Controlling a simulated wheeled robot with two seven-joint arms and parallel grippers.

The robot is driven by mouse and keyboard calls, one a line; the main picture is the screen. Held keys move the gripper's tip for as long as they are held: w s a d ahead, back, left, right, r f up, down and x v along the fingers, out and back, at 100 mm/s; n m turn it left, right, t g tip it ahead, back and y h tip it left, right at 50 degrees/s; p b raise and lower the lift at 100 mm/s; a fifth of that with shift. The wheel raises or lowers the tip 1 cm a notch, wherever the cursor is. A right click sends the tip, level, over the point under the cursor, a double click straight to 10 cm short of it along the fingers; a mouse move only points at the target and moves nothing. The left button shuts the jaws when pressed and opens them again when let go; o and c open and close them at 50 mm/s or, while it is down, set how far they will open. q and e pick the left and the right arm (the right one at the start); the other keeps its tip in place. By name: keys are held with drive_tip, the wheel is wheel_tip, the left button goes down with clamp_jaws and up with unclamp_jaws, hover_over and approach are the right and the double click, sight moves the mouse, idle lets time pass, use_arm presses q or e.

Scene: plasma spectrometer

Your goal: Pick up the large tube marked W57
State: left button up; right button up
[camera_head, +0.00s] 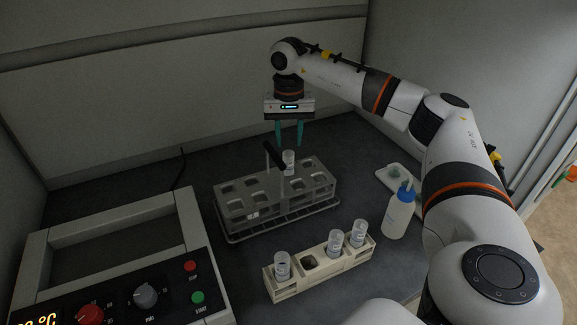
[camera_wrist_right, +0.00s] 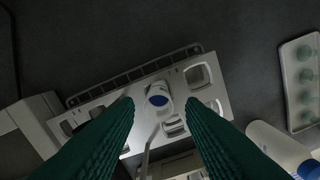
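A clear tube with a pale label (camera_head: 289,158) stands upright in the back row of the grey metal rack (camera_head: 262,221); its writing is too small to read. It also shows in the right wrist view (camera_wrist_right: 158,94), between and beyond the fingertips. My right gripper (camera_head: 289,138) is open and empty, fingers pointing down just above this tube. Its green fingers also show in the right wrist view (camera_wrist_right: 159,102). Three more labelled tubes, one at left (camera_head: 282,265) and two at right (camera_head: 335,241) (camera_head: 357,233), stand in the beige rack (camera_head: 286,292). My left gripper is out of view.
The grey rack has a dark upright handle (camera_head: 273,155) beside the tube. A wash bottle (camera_head: 398,213) and a white tray (camera_head: 385,176) stand at right. A heater with knobs (camera_head: 110,285) fills the left front. The back of the dark bench is clear.

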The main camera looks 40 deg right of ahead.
sight(289, 155)
drive_tip(key=f, duration=0.1)
drive_tip(key=f+p, duration=0.1)
drive_tip(key=f, duration=0.2)
drive_tip(key=shift+s+a+f+p, duration=0.35)
drive_tip(key=shift+p, duration=0.05)
drive_tip(key=shift+f, duration=0.5)
clamp_jaws()
